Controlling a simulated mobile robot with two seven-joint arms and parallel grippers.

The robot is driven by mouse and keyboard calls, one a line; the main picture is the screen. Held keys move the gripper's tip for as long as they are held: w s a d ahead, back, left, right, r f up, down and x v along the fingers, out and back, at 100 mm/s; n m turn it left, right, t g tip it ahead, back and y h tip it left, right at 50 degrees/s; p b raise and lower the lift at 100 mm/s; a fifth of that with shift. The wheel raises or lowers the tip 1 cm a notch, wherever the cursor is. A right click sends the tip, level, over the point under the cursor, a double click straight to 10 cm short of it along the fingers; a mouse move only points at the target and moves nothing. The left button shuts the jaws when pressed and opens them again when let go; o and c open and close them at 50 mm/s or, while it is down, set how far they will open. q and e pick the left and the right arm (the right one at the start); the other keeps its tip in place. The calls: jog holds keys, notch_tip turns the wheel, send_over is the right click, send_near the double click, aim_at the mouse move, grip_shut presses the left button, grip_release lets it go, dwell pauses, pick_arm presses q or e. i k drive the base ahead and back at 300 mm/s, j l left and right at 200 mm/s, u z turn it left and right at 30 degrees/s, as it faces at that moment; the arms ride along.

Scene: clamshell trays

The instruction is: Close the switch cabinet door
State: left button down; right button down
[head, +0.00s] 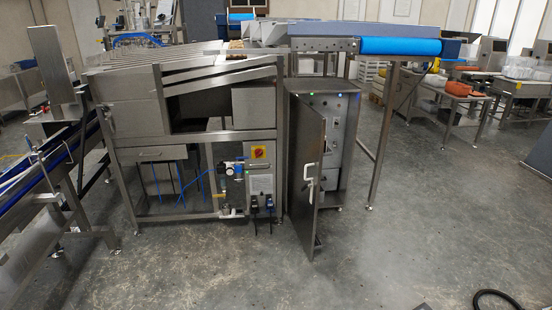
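The switch cabinet (347,105) is a grey metal box standing under the blue-topped conveyor end. Its door (305,150) is hinged at the cabinet's left side and stands open, swung out toward me. A white handle (309,190) is on the door near its free edge. The cabinet's inside shows to the right of the door, with several components on a panel (337,130). Small lights, one of them green, show on the cabinet's top. Neither of my grippers can be seen in the head view, so whether they are open or shut is not shown.
A steel machine frame (200,137) with blue hoses and valves stands left of the cabinet. A conveyor leg (384,140) stands just right of it. The concrete floor (400,240) in front is clear, except for a black hose (497,292) at the bottom right.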

aim_at(307, 126)
jog(key=i+z, duration=0.15)
jog(key=i, duration=0.25)
jog(key=i+j+z, duration=0.15)
jog(key=i, duration=0.25)
jog(key=i+j+u, duration=0.1)
jog(key=i+j, duration=0.3)
jog(key=j, duration=0.1)
